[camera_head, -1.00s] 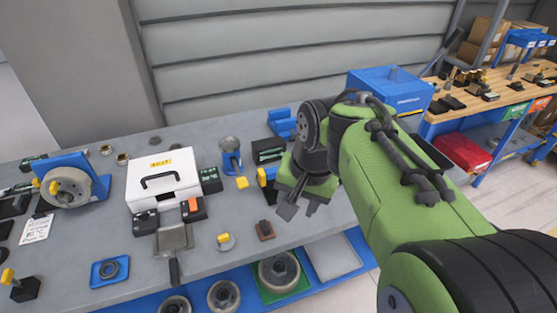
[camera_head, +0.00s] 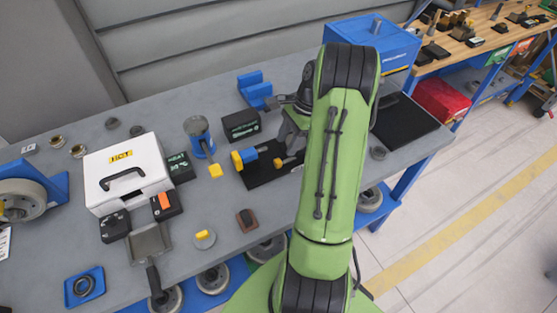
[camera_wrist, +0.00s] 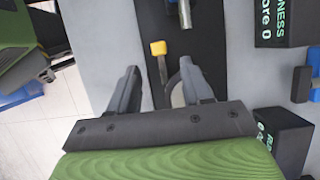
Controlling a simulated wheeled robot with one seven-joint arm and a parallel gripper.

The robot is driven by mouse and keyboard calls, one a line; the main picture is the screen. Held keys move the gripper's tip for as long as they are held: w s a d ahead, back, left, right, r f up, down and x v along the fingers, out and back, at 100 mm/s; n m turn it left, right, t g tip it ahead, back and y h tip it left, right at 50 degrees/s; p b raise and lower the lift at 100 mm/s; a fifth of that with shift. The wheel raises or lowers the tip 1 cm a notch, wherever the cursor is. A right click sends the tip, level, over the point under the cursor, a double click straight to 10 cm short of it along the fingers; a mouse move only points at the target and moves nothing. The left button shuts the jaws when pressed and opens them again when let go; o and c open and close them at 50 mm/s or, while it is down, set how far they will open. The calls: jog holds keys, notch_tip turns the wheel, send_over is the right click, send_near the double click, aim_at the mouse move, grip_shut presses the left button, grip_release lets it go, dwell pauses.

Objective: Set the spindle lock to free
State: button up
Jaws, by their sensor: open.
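On the bench in the head view, a black base plate (camera_head: 262,177) bears a blue block with a yellow knob (camera_head: 238,160) and a small yellow-tipped lever (camera_head: 280,163) to its right. I take this lever for the spindle lock; no label shows its setting. In the wrist view the yellow tip (camera_wrist: 158,48) and its thin stem lie between the fingers of my gripper (camera_wrist: 159,70). The gripper is open, and contact with the lever cannot be made out. In the head view my gripper (camera_head: 289,136) is just above the plate, partly hidden by my arm.
A green-labelled black box (camera_head: 241,125) stands behind the plate, with a blue cradle (camera_head: 254,90) beyond. A blue cup stand (camera_head: 199,137) and a white case (camera_head: 125,172) are left. A black tray (camera_head: 403,123) lies to the right.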

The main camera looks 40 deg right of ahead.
aim_at(278, 161)
jog(key=b+x, duration=0.1)
jog(key=x, duration=0.6)
jog(key=shift+a+f, duration=0.1)
jog(key=shift+c, duration=0.3)
grip_shut()
